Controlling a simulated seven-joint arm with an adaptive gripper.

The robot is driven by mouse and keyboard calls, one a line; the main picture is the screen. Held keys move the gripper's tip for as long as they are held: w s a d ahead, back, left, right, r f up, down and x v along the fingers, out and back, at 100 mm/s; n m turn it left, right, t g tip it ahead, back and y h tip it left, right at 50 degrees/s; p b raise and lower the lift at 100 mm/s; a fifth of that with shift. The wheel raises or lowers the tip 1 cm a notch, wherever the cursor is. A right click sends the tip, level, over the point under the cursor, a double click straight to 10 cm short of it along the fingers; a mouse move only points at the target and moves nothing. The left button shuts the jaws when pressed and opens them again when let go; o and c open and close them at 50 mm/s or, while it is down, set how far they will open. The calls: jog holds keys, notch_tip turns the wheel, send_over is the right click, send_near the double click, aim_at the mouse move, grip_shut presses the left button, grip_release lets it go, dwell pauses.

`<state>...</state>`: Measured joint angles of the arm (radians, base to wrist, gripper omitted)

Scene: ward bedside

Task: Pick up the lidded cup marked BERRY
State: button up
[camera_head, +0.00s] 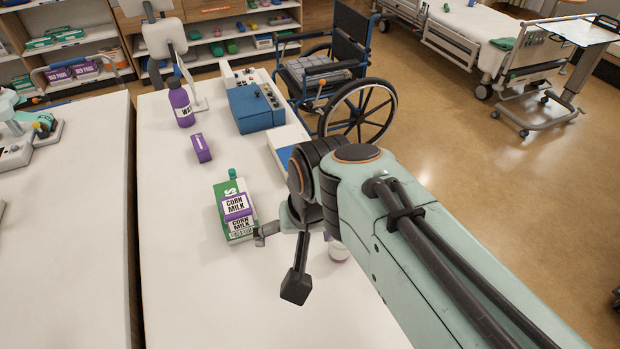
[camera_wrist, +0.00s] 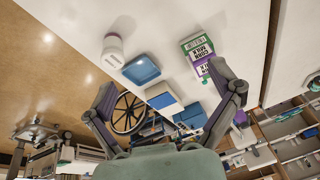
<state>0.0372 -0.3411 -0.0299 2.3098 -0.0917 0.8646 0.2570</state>
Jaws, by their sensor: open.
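A white cup (camera_wrist: 112,52) with a purple band stands on the white table in the wrist view, at upper left. In the head view the cup (camera_head: 338,251) shows only in part beside my arm, which hides the rest. I cannot read its marking. My gripper (camera_head: 280,261) is open and empty above the table, to the left of the cup in the head view. In the wrist view the fingers of my gripper (camera_wrist: 161,78) are spread wide, with the cup beyond the left fingertip and apart from it.
A green CORN MILK carton (camera_head: 228,212) stands close to my left finger. Behind it are a purple box (camera_head: 201,148), a purple bottle (camera_head: 181,105) and a blue device (camera_head: 257,108). A blue tray (camera_wrist: 141,70) lies beside the cup. The table's front left (camera_head: 190,290) is clear.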

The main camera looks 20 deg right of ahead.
jog(key=w+d+f+m, duration=0.2)
jog(key=w+d+f, duration=0.15)
jog(key=w, duration=0.45)
jog(key=m+g, duration=0.4)
send_over(338, 253)
jog(key=w+d, duration=0.2)
jog(key=shift+h, duration=0.3)
notch_tip(338, 253, down, 17)
jog(key=shift+a+r, duration=0.1)
jog(key=shift+w+f, duration=0.1)
jog(key=shift+f, duration=2.75)
jog(key=c, duration=1)
